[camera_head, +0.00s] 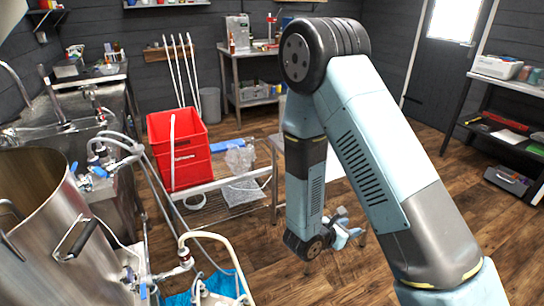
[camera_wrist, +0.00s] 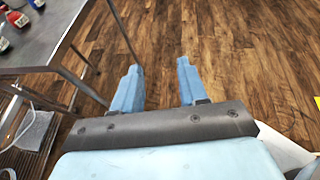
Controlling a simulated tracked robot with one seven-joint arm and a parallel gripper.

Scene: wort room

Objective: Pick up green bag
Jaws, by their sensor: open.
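I cannot make out a green bag in either view. My gripper (camera_head: 345,232) hangs low over the wooden floor in the head view, in front of the far part of the room. In the wrist view, its two blue fingers stand apart with only floorboards between them, so my gripper (camera_wrist: 159,68) is open and empty.
A metal table (camera_wrist: 45,45) with bottles is at the upper left of the wrist view. A steel kettle (camera_head: 35,205) and hoses fill the left of the head view. A shelf unit (camera_head: 510,85) stands at right. Open floor lies between.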

